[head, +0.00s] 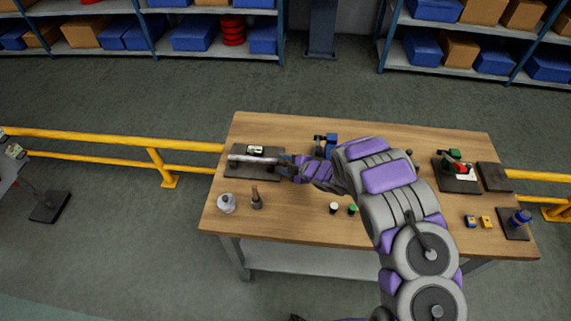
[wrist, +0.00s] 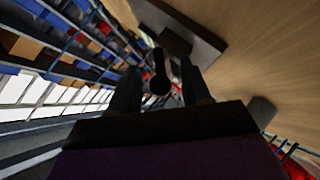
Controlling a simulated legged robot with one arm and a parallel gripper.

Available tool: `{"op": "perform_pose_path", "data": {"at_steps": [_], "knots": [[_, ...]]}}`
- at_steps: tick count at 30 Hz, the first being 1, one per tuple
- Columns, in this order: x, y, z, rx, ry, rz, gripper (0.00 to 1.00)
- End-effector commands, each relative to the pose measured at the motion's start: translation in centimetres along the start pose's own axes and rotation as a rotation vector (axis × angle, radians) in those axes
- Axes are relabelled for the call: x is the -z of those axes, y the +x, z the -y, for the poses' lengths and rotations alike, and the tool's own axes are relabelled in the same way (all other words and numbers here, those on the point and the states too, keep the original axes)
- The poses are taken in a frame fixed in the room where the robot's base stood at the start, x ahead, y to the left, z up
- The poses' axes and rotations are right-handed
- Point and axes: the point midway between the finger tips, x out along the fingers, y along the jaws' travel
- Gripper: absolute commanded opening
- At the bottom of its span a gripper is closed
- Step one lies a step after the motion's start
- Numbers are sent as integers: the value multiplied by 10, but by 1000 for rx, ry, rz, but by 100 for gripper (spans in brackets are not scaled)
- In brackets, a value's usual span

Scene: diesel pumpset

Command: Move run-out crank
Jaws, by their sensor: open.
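The run-out fixture is a dark base plate (head: 236,172) at the left end of the workbench, carrying a pale horizontal shaft (head: 252,160). My gripper (head: 284,166) is at the right end of this shaft, with my arm reaching in from the right. In the wrist view, a dark piece with a rounded end, seemingly the crank (wrist: 160,82), shows between the two open fingers (wrist: 157,90). I cannot tell whether either finger touches it. In the head view, the gripper hides the crank. The fixture plate also shows in the wrist view (wrist: 205,35).
A small dark bottle-shaped tool (head: 257,199) and a grey round part (head: 226,204) stand in front of the fixture. A blue and black device (head: 330,142) is behind my wrist. A yellow rail (head: 110,138) runs left of the bench.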

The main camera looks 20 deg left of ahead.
Motion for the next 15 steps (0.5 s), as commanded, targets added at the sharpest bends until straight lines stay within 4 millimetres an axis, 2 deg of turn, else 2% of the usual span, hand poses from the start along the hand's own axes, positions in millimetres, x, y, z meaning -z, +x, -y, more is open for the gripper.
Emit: {"op": "perform_pose_path", "data": {"at_steps": [5,8,15], "knots": [[-1,-12,-1,1,-2,3,47],[-1,-26,-1,0,-2,3,47],[-1,-71,-1,0,0,4,47]]}}
